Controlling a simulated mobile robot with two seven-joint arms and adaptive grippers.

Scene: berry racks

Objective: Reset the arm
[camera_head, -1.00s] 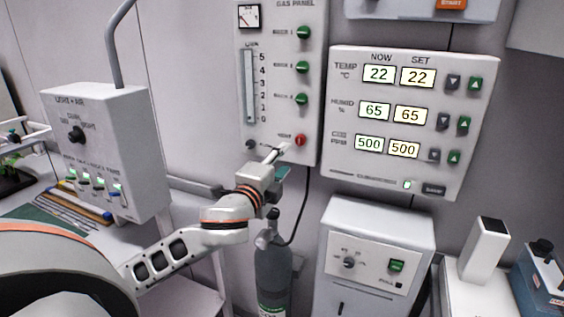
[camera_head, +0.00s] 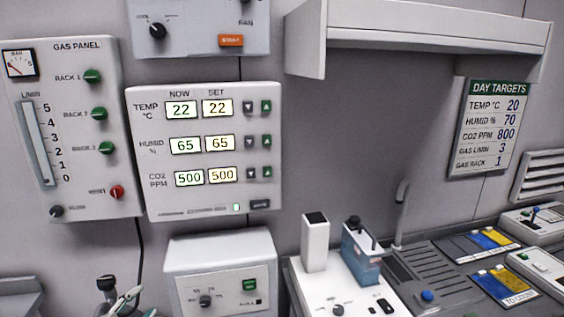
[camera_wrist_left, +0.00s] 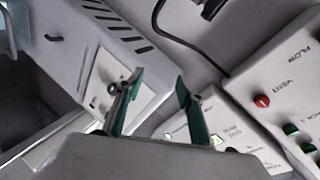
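Behind the fingers are the white lower box with a knob (camera_wrist_left: 113,87) and the edge of a panel with small lit displays. The gas panel with the red vent knob (camera_wrist_left: 262,101) is on the right there. Most of the left arm is outside the head view. My right gripper is not in view.
The climate panel (camera_head: 205,105) reads 22, 65 and 500. A day targets board (camera_head: 490,125) hangs on the right wall under a shelf (camera_head: 420,30). A white box (camera_head: 225,255), a blue device (camera_head: 362,258) and a bench with coloured cards (camera_head: 490,240) stand below.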

